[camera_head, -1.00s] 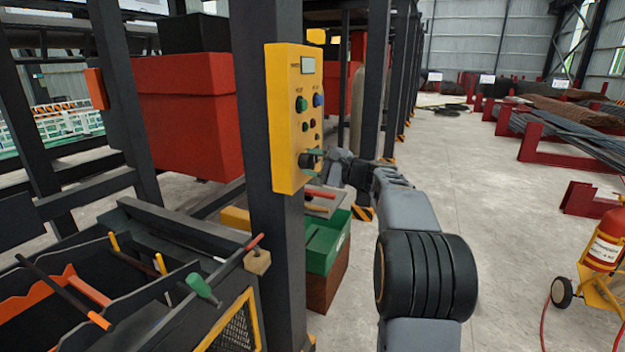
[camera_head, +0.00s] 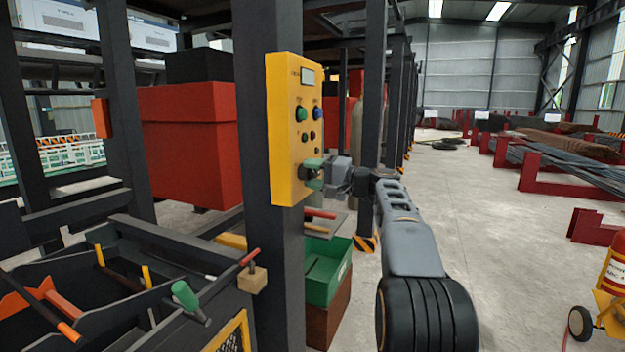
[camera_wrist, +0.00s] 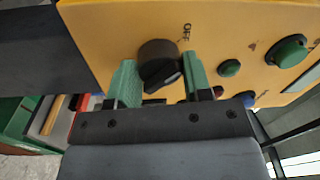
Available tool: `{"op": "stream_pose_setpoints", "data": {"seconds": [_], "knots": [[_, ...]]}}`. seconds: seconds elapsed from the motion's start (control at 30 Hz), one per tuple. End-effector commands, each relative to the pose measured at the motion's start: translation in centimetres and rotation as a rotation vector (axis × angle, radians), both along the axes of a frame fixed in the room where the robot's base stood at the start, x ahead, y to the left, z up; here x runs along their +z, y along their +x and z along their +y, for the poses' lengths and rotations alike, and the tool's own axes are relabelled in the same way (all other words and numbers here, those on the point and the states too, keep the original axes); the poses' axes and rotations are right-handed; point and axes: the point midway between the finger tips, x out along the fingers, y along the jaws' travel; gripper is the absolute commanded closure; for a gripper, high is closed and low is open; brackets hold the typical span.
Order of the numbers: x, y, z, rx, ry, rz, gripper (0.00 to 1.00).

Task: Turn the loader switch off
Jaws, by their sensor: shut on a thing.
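The yellow control panel (camera_head: 293,130) is fixed upright on a dark post. Its black rotary switch knob (camera_wrist: 160,63) sits low on the panel. In the wrist view the label beside the knob reads like "OFF". My gripper (camera_head: 314,172) is at the knob, with one green finger on each side of it, and is shut on the knob. In the wrist view my gripper (camera_wrist: 160,82) shows both green fingertips close to the panel face. In the head view the fingers and wrist hide most of the knob.
Green (camera_head: 302,114) and blue (camera_head: 318,113) buttons sit higher on the panel. A green bin (camera_head: 327,272) stands below and behind it. A dark tool tray (camera_head: 110,285) is at the left front. Open concrete floor (camera_head: 470,215) lies to the right.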

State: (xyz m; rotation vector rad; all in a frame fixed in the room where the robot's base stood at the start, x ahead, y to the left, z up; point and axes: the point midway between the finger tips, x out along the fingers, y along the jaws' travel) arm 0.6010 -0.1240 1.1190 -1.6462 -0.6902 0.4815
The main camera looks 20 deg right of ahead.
Motion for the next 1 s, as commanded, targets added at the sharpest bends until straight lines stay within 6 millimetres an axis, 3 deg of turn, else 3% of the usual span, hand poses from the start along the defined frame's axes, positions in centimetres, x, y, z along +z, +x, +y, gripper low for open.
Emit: {"op": "stream_pose_setpoints", "data": {"seconds": [0.53, 0.57, 0.6, 0.8, 1.0], "knots": [[-0.2, 0.04, -0.03, 0.001, -0.019, -0.012, 0.78], [-0.2, 0.04, -0.03, 0.001, -0.019, -0.012, 0.54], [-0.2, 0.04, -0.03, 0.001, -0.019, -0.012, 0.5], [-0.12, 0.03, 0.0, 0.0, -0.017, -0.014, 0.31], [-0.05, 0.02, 0.02, 0.0, -0.017, -0.014, 0.3]]}}
